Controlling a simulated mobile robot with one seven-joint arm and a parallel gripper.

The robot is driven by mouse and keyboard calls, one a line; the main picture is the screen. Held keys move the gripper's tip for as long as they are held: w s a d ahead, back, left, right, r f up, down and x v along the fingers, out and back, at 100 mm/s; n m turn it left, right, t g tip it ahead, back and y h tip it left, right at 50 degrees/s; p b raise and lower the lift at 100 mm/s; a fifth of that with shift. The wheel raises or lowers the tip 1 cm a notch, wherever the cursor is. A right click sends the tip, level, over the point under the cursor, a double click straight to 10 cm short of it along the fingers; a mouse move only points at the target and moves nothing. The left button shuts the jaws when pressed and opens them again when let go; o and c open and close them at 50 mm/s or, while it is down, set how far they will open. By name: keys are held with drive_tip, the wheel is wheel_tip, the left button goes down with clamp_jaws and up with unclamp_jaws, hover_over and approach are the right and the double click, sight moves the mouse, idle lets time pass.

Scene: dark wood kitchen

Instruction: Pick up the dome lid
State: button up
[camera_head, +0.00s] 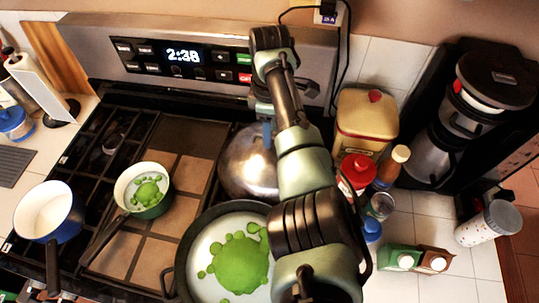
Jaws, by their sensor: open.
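The dome lid (243,168) is a shiny silver metal dome. It sits at the back right of the stove, behind the big pan, and a small blue piece shows at its top. My arm crosses in front and hides its right side. My gripper (262,106) shows only in part as dark pieces beside and behind my arm link, above the lid's top. It is open. Its fingertips are mostly hidden, so I cannot tell whether they touch the lid.
A big pan (183,262) with green food stands in front of the lid. A small green pot (158,207) and a blue-white pot (70,226) stand to the left. Several bottles and a yellow canister (362,125) crowd the right counter, near a coffee maker (450,130).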

drive_tip(key=shift+f, duration=0.25)
idle(0.3)
clamp_jaws()
drive_tip(key=shift+w+r, duration=0.1)
idle(1.2)
